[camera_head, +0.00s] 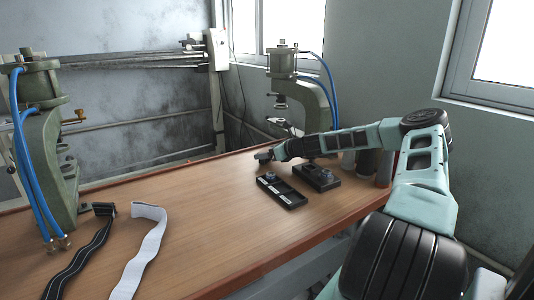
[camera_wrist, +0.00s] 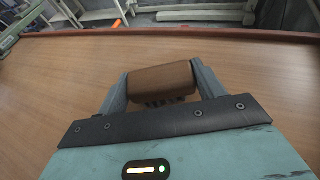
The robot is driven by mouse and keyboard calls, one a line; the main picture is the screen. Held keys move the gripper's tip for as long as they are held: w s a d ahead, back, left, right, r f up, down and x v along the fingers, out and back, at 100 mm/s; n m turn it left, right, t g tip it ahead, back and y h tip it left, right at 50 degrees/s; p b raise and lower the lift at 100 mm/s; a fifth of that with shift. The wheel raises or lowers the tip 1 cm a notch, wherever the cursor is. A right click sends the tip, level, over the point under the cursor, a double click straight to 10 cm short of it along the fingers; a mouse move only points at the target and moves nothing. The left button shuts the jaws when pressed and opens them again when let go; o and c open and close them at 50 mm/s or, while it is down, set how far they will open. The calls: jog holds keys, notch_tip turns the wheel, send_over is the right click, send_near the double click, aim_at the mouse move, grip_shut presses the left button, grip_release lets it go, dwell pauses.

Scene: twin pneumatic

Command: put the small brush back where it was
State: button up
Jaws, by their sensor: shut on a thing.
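My gripper (camera_head: 262,155) is over the wooden bench, left of and just behind the dark trays. In the wrist view my gripper (camera_wrist: 162,82) is shut on the small brush (camera_wrist: 162,80). The brush shows as a brown block with dark bristle-like bits below its near edge. In the head view the brush is too small and dark to tell apart from the fingertips. I cannot tell whether it touches the bench top.
Two dark trays (camera_head: 281,191) and (camera_head: 318,178) sit near the right side of the bench (camera_head: 190,200). Green presses stand at left (camera_head: 45,150) and back (camera_head: 310,100). Black and white straps (camera_head: 145,245) lie front left. The middle of the bench is clear. Dark cylinders (camera_head: 372,163) stand behind my forearm.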

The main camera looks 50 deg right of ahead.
jog(key=shift+f, duration=0.15)
jog(key=o, duration=1.1)
jog(key=shift+s+d+r, duration=0.1)
jog(key=shift+s+r, duration=0.05)
jog(key=shift+r, duration=0.05)
jog(key=b+v, duration=0.1)
jog(key=v, duration=1)
jog(key=shift+s+r, duration=0.2)
jog(key=shift+s, duration=0.1)
